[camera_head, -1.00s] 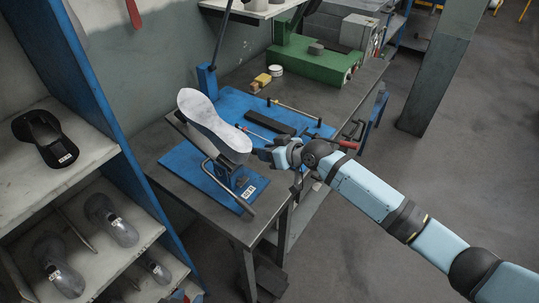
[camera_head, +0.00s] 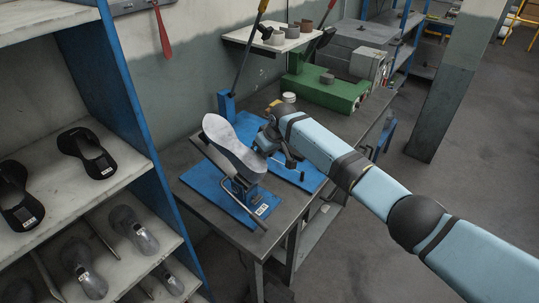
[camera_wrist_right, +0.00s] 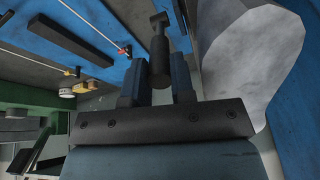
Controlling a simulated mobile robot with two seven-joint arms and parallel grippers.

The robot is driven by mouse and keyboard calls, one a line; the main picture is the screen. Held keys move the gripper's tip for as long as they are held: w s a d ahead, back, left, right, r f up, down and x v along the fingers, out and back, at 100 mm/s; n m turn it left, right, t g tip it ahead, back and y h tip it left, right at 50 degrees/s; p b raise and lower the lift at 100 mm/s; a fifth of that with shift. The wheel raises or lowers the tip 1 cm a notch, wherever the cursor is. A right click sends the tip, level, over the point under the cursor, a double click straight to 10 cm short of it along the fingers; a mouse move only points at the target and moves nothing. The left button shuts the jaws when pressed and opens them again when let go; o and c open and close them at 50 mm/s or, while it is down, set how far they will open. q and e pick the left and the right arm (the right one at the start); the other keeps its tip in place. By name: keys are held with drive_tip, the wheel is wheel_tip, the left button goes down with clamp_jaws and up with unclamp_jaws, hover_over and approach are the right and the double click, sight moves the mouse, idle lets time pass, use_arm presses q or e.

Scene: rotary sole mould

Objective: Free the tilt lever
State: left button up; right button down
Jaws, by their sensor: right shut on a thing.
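The sole mould (camera_head: 232,146) is a pale grey, sole-shaped plate, tilted on a blue stand (camera_head: 213,186) on the bench. It also shows at the right of the right wrist view (camera_wrist_right: 245,55). My right gripper (camera_head: 270,140) is beside the mould's right edge; its fingertips are hard to make out there. In the wrist view the right gripper (camera_wrist_right: 159,78) is shut on a dark handle with a T-shaped end (camera_wrist_right: 160,45). I cannot tell for sure that this is the tilt lever. A bent metal rod (camera_head: 250,216) sticks out at the stand's front. My left gripper is not in view.
The grey bench (camera_head: 280,212) carries a green machine (camera_head: 325,92) at the back. A long upright lever (camera_head: 243,62) stands behind the mould. Shelves with dark moulds (camera_head: 88,153) fill the left. Rods and a dark bar (camera_wrist_right: 70,40) lie on the blue board.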

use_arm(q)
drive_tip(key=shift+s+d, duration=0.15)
use_arm(e)
drive_tip(key=shift+w+a+r, duration=0.1)
drive_tip(key=shift+a+r, duration=0.1)
drive_tip(key=c, duration=1)
unclamp_jaws()
drive_tip(key=shift+f, duration=0.15)
drive_tip(key=shift+o, duration=0.2)
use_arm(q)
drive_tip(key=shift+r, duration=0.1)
use_arm(e)
drive_tip(key=shift+r+p, duration=0.6)
drive_tip(key=shift+p, duration=0.05)
use_arm(q)
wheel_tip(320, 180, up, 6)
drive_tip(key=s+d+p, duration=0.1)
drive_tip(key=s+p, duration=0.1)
drive_tip(key=p, duration=0.2)
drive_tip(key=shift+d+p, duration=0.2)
drive_tip(key=shift+p, duration=0.2)
use_arm(e)
drive_tip(key=v, duration=0.7)
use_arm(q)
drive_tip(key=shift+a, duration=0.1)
